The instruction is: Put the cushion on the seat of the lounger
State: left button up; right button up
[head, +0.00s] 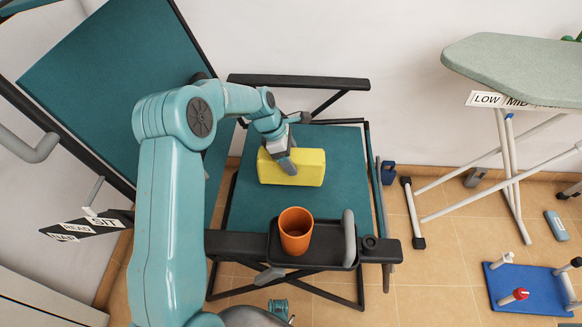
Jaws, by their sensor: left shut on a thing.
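The yellow cushion (308,168) is a small block at the back part of the lounger's teal seat (335,205). My left gripper (285,160) is shut on the cushion from above, at its left half. The cushion appears to be at seat level; I cannot tell whether it rests on the fabric. The lounger's teal backrest (110,65) leans back at the left. My left arm hides part of the backrest and the seat's left side. My right gripper is not in view.
An orange cup (296,232) stands in a black tray (283,258) on the lounger's near armrest. The far armrest (300,82) runs behind the cushion. An ironing board (515,65) stands at the right, with a blue mat (532,290) below. Tiled floor lies between.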

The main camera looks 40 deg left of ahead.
pick_arm(q)
notch_tip(320, 180, down, 4)
jog(key=shift+r+b, duration=0.1)
jog(key=shift+b, duration=0.35)
jog(key=shift+r, duration=0.1)
jog(key=o, duration=1.1)
jog(key=p+v, duration=0.3)
jog(key=v, duration=0.9)
